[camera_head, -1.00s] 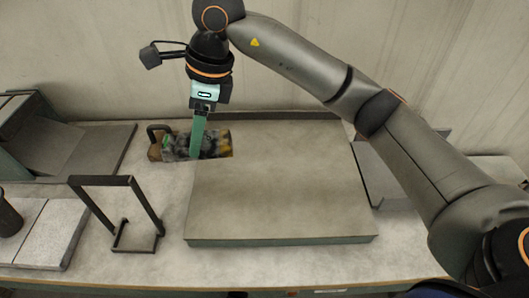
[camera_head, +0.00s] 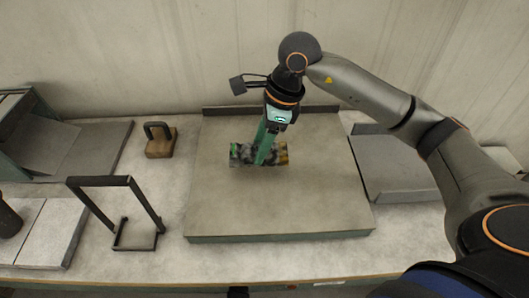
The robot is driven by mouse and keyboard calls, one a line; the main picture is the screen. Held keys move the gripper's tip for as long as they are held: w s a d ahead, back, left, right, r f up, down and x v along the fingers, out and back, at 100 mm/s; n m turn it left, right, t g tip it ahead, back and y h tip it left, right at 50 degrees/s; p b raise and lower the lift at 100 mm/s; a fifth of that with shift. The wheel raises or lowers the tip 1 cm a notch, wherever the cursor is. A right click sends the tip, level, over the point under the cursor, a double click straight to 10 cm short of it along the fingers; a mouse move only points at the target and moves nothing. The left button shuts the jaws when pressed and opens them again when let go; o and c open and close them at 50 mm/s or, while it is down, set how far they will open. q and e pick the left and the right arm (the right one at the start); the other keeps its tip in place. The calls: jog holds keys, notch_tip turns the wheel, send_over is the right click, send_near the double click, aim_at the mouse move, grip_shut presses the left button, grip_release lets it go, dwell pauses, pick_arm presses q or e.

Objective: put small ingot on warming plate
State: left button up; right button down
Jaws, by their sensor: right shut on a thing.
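The small ingot (camera_head: 242,155) is a mottled dark block with green and orange patches near its ends. My right gripper (camera_head: 264,154) comes down from above and is shut on the ingot near its middle; its green fingers hide part of it. The ingot appears over the back middle part of the warming plate (camera_head: 270,205), a large flat grey slab with a dark raised back edge. I cannot tell whether the ingot touches the plate. My left gripper is not in view.
A brown block with a dark handle (camera_head: 160,148) stands left of the plate. A dark upright frame (camera_head: 118,212) stands at the front left. The plate's front half is clear.

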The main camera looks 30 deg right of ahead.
jog(key=shift+d+f, duration=0.15)
jog(key=shift+d, duration=0.05)
jog(key=shift+d+f+p, duration=0.15)
jog(key=shift+f+p, duration=0.15)
jog(key=shift+f, duration=1.4)
jog(key=shift+c, duration=1)
grip_release()
jog(key=shift+s+f, duration=0.1)
jog(key=shift+f, duration=0.05)
jog(key=v, duration=1.2)
jog(key=shift+b, duration=0.35)
